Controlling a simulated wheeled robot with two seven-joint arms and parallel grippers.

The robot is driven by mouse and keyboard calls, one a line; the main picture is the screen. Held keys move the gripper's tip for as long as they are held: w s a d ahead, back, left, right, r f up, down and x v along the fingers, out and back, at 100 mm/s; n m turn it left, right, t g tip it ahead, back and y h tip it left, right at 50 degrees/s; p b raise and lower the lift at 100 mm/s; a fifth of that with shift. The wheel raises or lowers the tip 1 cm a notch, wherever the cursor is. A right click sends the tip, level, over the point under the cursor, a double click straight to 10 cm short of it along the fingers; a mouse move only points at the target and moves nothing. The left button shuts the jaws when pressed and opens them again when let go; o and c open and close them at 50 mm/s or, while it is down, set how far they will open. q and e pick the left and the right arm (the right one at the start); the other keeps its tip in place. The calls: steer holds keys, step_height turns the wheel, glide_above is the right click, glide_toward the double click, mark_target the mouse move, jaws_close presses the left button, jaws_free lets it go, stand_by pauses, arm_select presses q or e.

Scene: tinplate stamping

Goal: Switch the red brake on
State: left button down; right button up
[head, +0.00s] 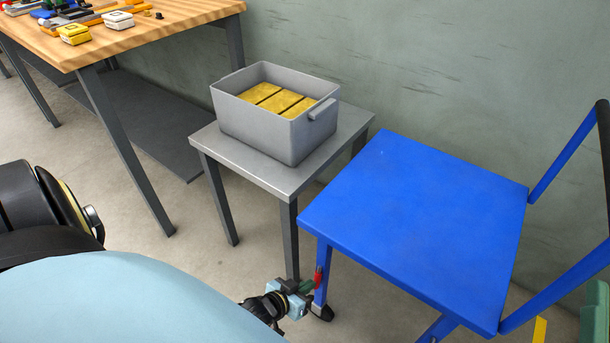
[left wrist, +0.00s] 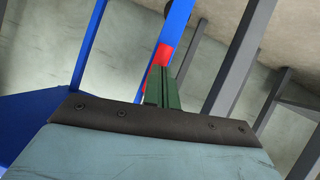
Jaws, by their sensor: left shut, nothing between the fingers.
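The red brake (head: 318,277) is a small red piece on the near leg of the blue cart (head: 415,210), just above its caster. In the left wrist view the red brake (left wrist: 165,56) shows against the blue leg, straight beyond the fingertips and partly hidden by them. My left gripper (head: 305,286) is low beside that leg, its fingers shut with nothing between them. Its green fingers (left wrist: 160,86) point at the brake and look very close; I cannot tell whether they touch it. My right gripper is not in view.
A grey table (head: 245,168) beside the cart carries a grey bin (head: 255,128) with yellow blocks. A wooden workbench (head: 150,35) with small items stands at the upper left. A green object (head: 596,312) is at the lower right edge. The cart's handle (head: 565,155) rises at the right.

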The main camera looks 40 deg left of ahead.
mark_target(316, 275)
arm_select(q)
step_height(316, 275, up, 4)
steer(key=shift+f+p, duration=0.15)
steer(key=shift+p, duration=1)
steer(key=r+p, duration=0.2)
steer(key=r, duration=0.1)
steer(key=shift+s+r, duration=0.1)
steer(key=shift+s, duration=0.1)
steer(key=shift+r, duration=0.1)
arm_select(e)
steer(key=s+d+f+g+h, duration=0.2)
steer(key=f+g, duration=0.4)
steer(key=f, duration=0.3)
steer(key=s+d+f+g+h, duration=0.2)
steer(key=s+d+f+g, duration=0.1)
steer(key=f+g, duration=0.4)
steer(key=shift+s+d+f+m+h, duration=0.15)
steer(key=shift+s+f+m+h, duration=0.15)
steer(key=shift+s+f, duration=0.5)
arm_select(q)
steer(key=shift+s, duration=0.1)
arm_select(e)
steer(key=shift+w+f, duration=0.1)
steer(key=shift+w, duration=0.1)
